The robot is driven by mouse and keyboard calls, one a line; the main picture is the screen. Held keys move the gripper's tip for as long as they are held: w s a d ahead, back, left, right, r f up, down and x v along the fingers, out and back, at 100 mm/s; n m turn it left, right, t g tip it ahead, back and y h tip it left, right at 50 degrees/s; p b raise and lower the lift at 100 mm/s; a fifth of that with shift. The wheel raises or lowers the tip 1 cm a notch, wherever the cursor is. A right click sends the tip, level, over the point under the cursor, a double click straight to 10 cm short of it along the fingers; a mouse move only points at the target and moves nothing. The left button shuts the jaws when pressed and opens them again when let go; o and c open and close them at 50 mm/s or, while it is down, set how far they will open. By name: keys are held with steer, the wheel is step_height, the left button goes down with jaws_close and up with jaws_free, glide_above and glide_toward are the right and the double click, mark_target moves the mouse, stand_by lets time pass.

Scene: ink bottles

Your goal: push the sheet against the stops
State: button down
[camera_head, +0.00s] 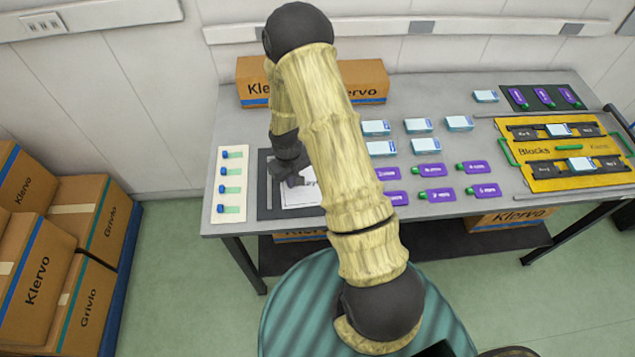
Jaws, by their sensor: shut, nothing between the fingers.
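A white sheet (304,198) with dark marks lies on a dark board (265,210) at the left part of the table. My arm covers the sheet's right side. A thin grey strip (270,188) runs along the board's left side; it looks like a stop, with a narrow dark gap between it and the sheet. Any other stops are hidden or too small to tell. My gripper (294,181) points down at the sheet's upper left part, shut and empty. I cannot tell whether its tips touch the sheet.
A pale strip (232,208) with several small blue-capped bottles stands left of the board. Purple bottles (432,196) and white-blue boxes (418,125) lie to the right. A yellow tray (545,150) is at far right. Cardboard boxes (362,82) stand at the back.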

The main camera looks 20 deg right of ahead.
steer(key=shift+w+a+f+b, duration=0.1)
steer(key=shift+w+a, duration=0.3)
steer(key=shift+w, duration=0.3)
steer(key=shift+w+a+b, duration=0.1)
steer(key=shift+w+a, duration=0.25)
steer(key=shift+w, duration=0.35)
steer(key=shift+w+a+f+b, duration=0.1)
steer(key=shift+w+a, duration=0.3)
steer(key=shift+w, duration=0.3)
steer(key=shift+r, duration=0.1)
steer(key=shift+w+a+r+p, duration=0.1)
steer(key=shift+w+r+p, duration=0.1)
steer(key=shift+r+p, duration=0.45)
steer(key=shift+s+r+p, duration=0.15)
steer(key=shift+r+p, duration=0.2)
steer(key=shift+r, duration=0.35)
steer(key=shift+d+r+p, duration=0.2)
steer(key=shift+r+p, duration=1.15)
steer(key=shift+r, duration=0.75)
